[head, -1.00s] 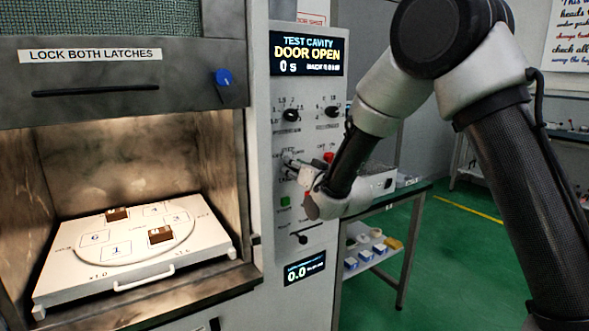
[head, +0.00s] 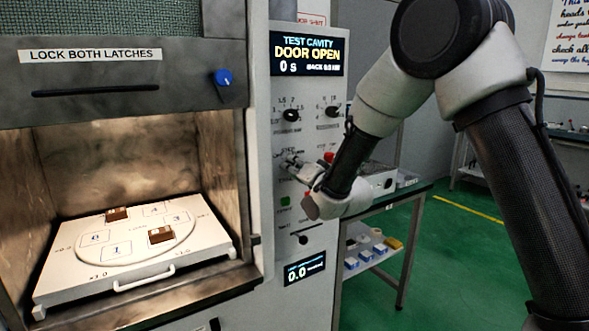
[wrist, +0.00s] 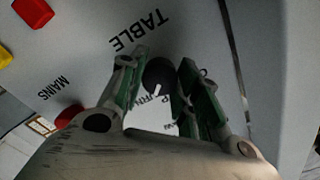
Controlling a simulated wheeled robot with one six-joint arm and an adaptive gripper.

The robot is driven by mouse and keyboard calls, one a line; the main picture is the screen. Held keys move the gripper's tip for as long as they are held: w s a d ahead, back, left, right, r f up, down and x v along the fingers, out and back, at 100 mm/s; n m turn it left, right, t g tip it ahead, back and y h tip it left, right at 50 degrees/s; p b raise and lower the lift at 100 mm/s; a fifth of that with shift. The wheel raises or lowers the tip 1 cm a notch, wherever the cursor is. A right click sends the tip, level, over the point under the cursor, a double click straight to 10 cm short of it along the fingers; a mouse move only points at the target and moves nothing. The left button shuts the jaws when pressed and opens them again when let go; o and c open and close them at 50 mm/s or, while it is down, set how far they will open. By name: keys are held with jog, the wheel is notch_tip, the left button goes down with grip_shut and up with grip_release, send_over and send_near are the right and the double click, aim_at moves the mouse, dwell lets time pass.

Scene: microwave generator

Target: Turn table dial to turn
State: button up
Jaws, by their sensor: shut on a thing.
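The table dial (wrist: 158,74) is a round black knob with a white pointer mark, under the word TABLE in the wrist view. Letters printed by it, partly covered, seem to include TURN. My gripper (wrist: 156,82) has its green-padded fingers on both sides of the knob and is shut on it.
A red button (head: 328,157) is close to the right of my gripper, and a green button (head: 285,201) is below it. The open cavity at left holds a white tray (head: 70,281) with two brown blocks. A side table (head: 425,187) stands behind my arm.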

jog(key=shift+f, duration=0.1)
jog(key=o, duration=1)
jog(key=shift+o, duration=0.2)
jog(key=v, duration=1.2)
